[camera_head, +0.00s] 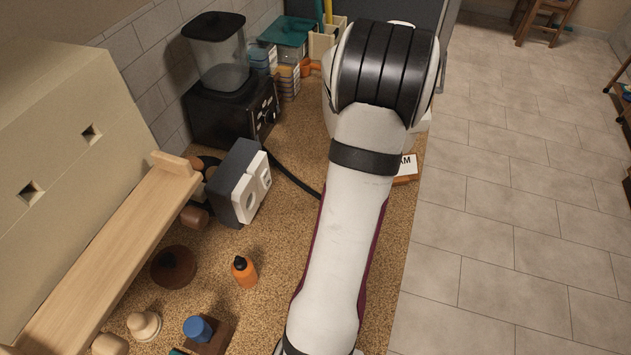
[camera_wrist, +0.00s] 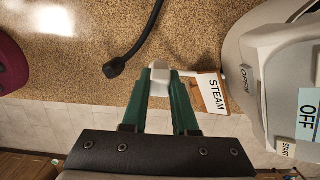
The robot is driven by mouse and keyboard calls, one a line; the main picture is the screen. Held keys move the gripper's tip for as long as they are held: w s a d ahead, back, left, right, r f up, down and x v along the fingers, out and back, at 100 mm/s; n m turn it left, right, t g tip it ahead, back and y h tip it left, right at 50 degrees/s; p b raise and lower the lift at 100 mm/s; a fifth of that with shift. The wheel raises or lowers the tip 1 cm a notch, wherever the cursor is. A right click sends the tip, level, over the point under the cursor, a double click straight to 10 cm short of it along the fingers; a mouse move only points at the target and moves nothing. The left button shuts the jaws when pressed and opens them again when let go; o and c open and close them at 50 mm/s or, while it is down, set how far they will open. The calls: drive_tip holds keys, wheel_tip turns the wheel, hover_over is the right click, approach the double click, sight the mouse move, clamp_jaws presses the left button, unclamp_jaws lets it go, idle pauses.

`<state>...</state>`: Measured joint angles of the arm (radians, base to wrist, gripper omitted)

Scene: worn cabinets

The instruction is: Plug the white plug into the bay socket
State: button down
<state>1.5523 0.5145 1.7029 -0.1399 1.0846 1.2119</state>
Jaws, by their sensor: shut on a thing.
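My gripper (camera_wrist: 161,84) shows in the wrist view, with two green fingers closed on a small white plug (camera_wrist: 159,71). The plug sits between the fingertips, above the speckled countertop. In the head view my arm covers the gripper and the plug. A dark grey box with a white socket face (camera_head: 251,187), which looks like the bay socket, stands on the counter left of my arm. It is not visible in the wrist view, and its individual openings are too small to tell apart.
A black cable (camera_head: 292,179) lies between the box and my arm; a black cable end (camera_wrist: 114,68) is left of my fingers. A STEAM card (camera_wrist: 213,92) and a pale machine (camera_wrist: 275,65) are to the right. An orange bottle (camera_head: 244,271) stands in front of the box.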

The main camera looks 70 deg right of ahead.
drive_tip(key=w+f, duration=0.2)
drive_tip(key=w, duration=0.1)
drive_tip(key=w+d+f, duration=0.1)
drive_tip(key=w+f, duration=0.1)
drive_tip(key=w, duration=0.2)
drive_tip(key=w+d+f, duration=0.1)
drive_tip(key=w+f, duration=0.1)
drive_tip(key=w, duration=0.2)
drive_tip(key=shift+w+d+f, duration=0.1)
drive_tip(key=shift+d+f, duration=0.1)
drive_tip(key=shift+f, duration=0.2)
drive_tip(key=shift+w+f, duration=0.15)
drive_tip(key=shift+f, duration=1.9)
drive_tip(key=c, duration=0.7)
unclamp_jaws()
drive_tip(key=shift+r, duration=0.1)
